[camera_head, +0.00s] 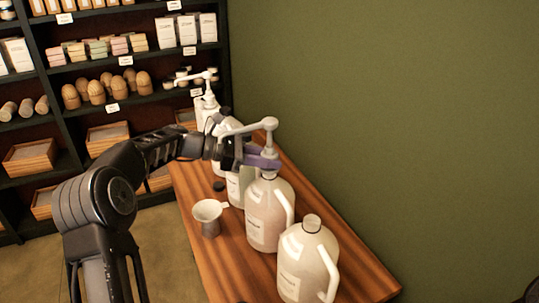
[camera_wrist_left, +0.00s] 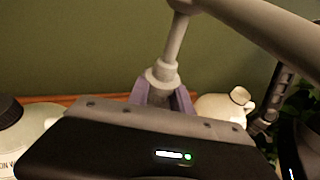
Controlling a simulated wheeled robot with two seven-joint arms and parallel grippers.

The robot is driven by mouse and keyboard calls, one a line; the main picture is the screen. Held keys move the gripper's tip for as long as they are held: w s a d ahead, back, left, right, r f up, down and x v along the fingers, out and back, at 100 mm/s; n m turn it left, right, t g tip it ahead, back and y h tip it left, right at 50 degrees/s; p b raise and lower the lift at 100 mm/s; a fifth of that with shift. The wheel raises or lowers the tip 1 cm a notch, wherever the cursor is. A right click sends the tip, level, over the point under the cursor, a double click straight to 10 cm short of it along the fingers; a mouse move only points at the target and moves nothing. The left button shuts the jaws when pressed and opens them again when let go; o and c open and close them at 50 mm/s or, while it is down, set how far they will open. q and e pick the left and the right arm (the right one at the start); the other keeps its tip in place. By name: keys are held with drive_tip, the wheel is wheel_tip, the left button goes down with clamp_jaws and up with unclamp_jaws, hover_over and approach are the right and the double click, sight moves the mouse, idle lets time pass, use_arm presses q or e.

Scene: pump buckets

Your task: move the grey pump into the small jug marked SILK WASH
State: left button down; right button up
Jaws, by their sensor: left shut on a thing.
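My left gripper (camera_head: 264,161), with purple fingers, is shut on the grey pump (camera_head: 269,138) at its collar. The pump is upright, its spout pointing left; its stem and collar (camera_wrist_left: 163,75) fill the middle of the left wrist view. It is right over the neck of a large pinkish jug (camera_head: 265,215); the fingers hide whether it is seated or lifted. A smaller pale jug (camera_head: 235,188) stands behind, partly hidden by the gripper. No label is readable, so I cannot tell which jug is marked SILK WASH.
An open-necked jug (camera_head: 305,262) stands at the front of the wooden table (camera_head: 352,278). A metal cup (camera_head: 209,218) stands left of the jugs. A white pump (camera_head: 207,88) tops a jug behind. Shelves (camera_head: 60,95) are at the left, a green wall right.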

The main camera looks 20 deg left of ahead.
use_arm(q)
drive_tip(key=c, duration=1.1)
unclamp_jaws()
drive_tip(key=shift+v, duration=3.95)
drive_tip(key=shift+p, duration=0.5)
